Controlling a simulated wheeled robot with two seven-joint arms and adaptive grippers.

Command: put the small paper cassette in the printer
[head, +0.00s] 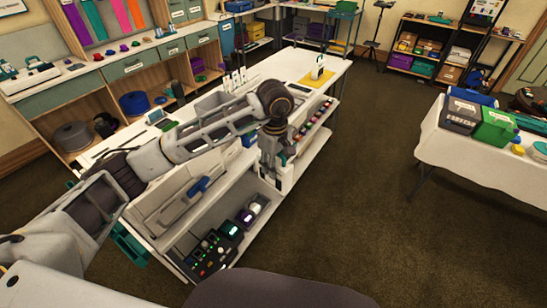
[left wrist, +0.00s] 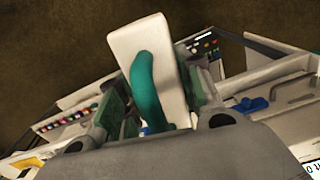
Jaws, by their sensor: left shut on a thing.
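In the left wrist view the left gripper (left wrist: 160,97) is shut on a white, flat-faced piece with a teal loop handle (left wrist: 147,88), which appears to be the small paper cassette (left wrist: 143,38). A long white boxy machine (head: 158,205), possibly the printer, is at the bench's near left, partly behind my arm. I cannot make out its cassette opening. My right gripper is not in view.
A lower shelf holds dark devices with lit buttons (head: 212,253). A yellow mat (head: 317,80) lies at the bench's far end. A white-covered table (head: 455,150) with grey and green bins (head: 494,128) stands at right. Open carpet (head: 350,190) lies between.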

